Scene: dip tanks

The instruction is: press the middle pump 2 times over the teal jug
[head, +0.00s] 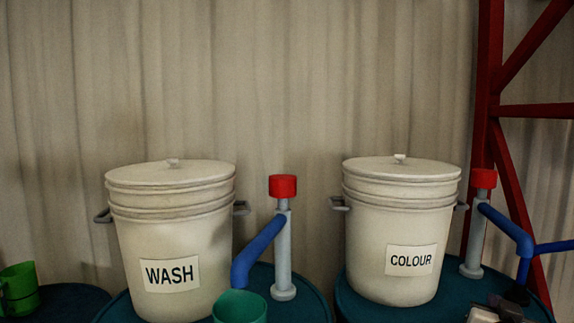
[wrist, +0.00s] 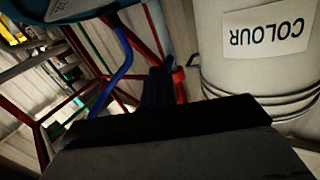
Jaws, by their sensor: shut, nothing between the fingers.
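The pump (head: 283,240) between the two buckets has a red head, a grey post and a blue spout slanting down to the left. The teal jug (head: 240,307) stands below that spout, cut off by the bottom edge of the head view. Another red-headed pump (head: 473,240) stands right of the COLOUR bucket. My gripper (wrist: 158,82) is shut and empty, its dark fingers pointing away from the wrist camera. In the head view, part of it shows low at the right, in front of the right pump's drum and well away from the teal jug.
A WASH bucket (head: 170,235) and a COLOUR bucket (head: 398,230) stand on teal drums. The COLOUR bucket is upside down in the wrist view (wrist: 255,60). A green jug (head: 18,290) is at far left. A red frame (head: 487,80) rises at right. Air above the buckets is clear.

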